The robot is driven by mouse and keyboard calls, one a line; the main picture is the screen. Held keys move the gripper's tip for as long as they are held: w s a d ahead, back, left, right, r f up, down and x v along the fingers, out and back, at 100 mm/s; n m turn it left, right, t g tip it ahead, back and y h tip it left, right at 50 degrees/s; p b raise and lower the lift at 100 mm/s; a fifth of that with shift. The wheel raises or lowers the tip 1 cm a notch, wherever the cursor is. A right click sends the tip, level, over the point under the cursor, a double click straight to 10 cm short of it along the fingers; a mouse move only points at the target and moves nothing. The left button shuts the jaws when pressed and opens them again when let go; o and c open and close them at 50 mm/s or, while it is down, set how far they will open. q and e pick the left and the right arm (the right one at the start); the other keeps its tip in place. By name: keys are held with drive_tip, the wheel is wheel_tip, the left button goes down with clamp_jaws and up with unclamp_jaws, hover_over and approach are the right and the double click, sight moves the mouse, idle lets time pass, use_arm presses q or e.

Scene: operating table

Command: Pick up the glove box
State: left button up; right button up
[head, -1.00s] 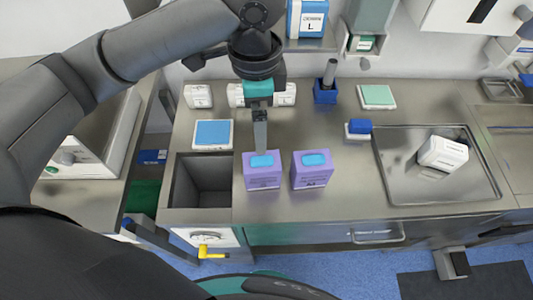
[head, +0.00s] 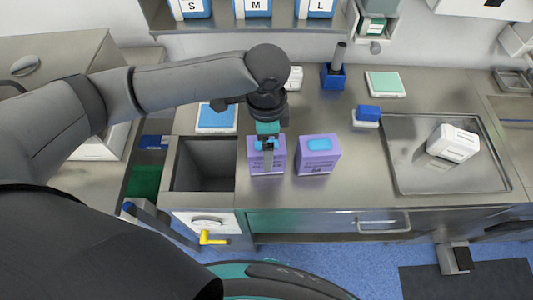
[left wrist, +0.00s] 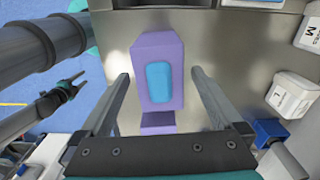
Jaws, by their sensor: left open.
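Two purple glove boxes with blue top openings stand side by side on the steel counter, the left box (head: 278,165) and the right box (head: 317,155). My left gripper (head: 267,146) is over the left box, pointing down and hiding part of its top. In the left wrist view the gripper is open and empty, one finger on each side of the left box (left wrist: 155,50). How far the fingertips are above the box is hard to tell. Another purple patch (left wrist: 158,118), probably the right box, shows near the gripper base.
An open square bin recess (head: 205,165) lies left of the boxes. A blue pot (head: 333,77), a blue block (head: 367,112) and a sink tray (head: 400,188) with a white container (head: 452,142) are to the right. The counter between boxes and tray is free.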

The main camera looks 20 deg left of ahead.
use_arm(q)
drive_tip(key=shift+f, duration=0.35)
drive_tip(key=shift+c, duration=0.2)
drive_tip(key=c, duration=1.5)
drive_tip(key=shift+r, duration=0.1)
